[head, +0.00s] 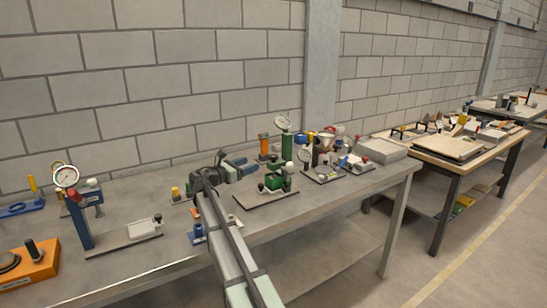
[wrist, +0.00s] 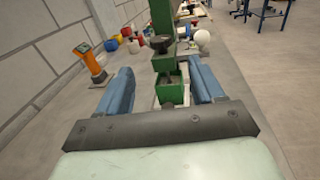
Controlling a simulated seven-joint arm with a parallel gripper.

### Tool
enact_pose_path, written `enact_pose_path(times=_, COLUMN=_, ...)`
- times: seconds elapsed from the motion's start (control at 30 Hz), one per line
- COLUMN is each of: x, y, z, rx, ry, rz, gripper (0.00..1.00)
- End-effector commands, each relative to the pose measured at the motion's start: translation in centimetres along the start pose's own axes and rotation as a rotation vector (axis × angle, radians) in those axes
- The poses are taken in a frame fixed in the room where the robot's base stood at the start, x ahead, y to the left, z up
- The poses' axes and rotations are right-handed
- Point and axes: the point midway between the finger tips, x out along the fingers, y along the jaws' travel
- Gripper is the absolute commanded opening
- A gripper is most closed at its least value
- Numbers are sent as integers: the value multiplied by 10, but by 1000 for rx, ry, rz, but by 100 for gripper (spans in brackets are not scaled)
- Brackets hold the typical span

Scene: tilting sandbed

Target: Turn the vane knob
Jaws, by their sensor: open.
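My gripper (head: 240,165) is above the grey bench in the head view, just left of a green device (head: 274,180). In the wrist view, its two blue fingers (wrist: 162,85) stand wide apart with nothing held between them. Ahead of and between the fingers is the green device (wrist: 170,83), a box-like body with a taller green upright behind. A dark round knob (wrist: 160,43) sits on it, and a white ball (wrist: 202,38) is at its right. I cannot tell for certain which part is the vane knob. The gripper's dark body hides the device's near foot.
An orange post (wrist: 90,60) stands left of the fingers near the block wall. Another gauge stand (head: 82,220) is at the left, and small fixtures crowd the bench to the right. The bench's front edge (head: 330,205) is close by.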

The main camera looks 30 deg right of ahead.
Motion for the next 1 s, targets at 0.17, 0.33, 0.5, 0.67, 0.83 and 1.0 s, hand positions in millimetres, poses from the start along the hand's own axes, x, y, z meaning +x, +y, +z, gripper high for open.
enact_pose_path(times=0.17, x=8, y=0, z=0, rx=-29, ry=1, rz=-2, gripper=67)
enact_pose_path(times=0.33, x=31, y=0, z=0, rx=-28, ry=1, rz=-2, gripper=67)
enact_pose_path(times=0.5, x=61, y=0, z=0, rx=-26, ry=1, rz=-3, gripper=67)
enact_pose_path(times=0.67, x=89, y=0, z=0, rx=-26, ry=1, rz=-2, gripper=67)
enact_pose_path(times=0.83, x=114, y=0, z=0, rx=-25, ry=1, rz=-1, gripper=67)
enact_pose_path(times=1.0, x=130, y=0, z=0, rx=-25, ry=1, rz=0, gripper=67)
